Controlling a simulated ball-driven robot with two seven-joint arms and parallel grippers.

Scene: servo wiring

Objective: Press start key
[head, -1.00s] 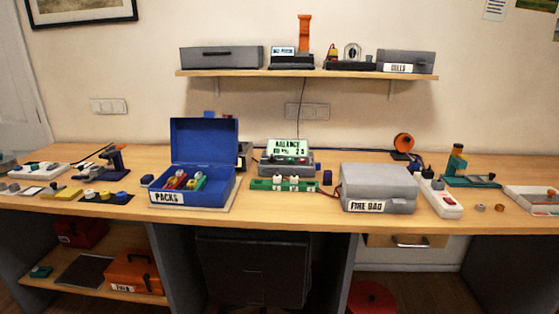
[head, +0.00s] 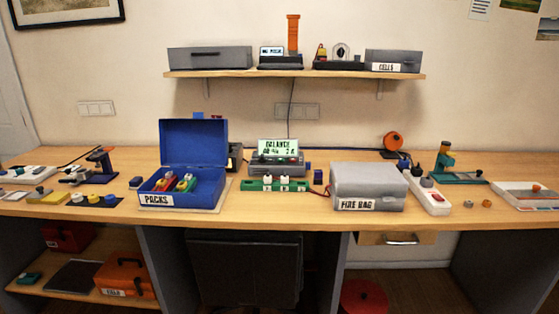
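A grey charger (head: 276,165) stands at the middle of the bench, with a lit green screen (head: 278,146) on its top. The screen reads "BALANCE" with smaller figures below. A row of small keys, one red and one green among them, lies under the screen; which one is the start key is too small to tell. A green board (head: 275,185) with white plugs lies in front of the charger. Neither of my grippers is in view.
An open blue box (head: 170,200) labelled "PACKS" holds several coloured packs, left of the charger. A closed grey box (head: 368,186) labelled "FIRE BAG" stands to its right. A wall shelf (head: 295,74) hangs above. A dark chair (head: 245,268) is under the bench.

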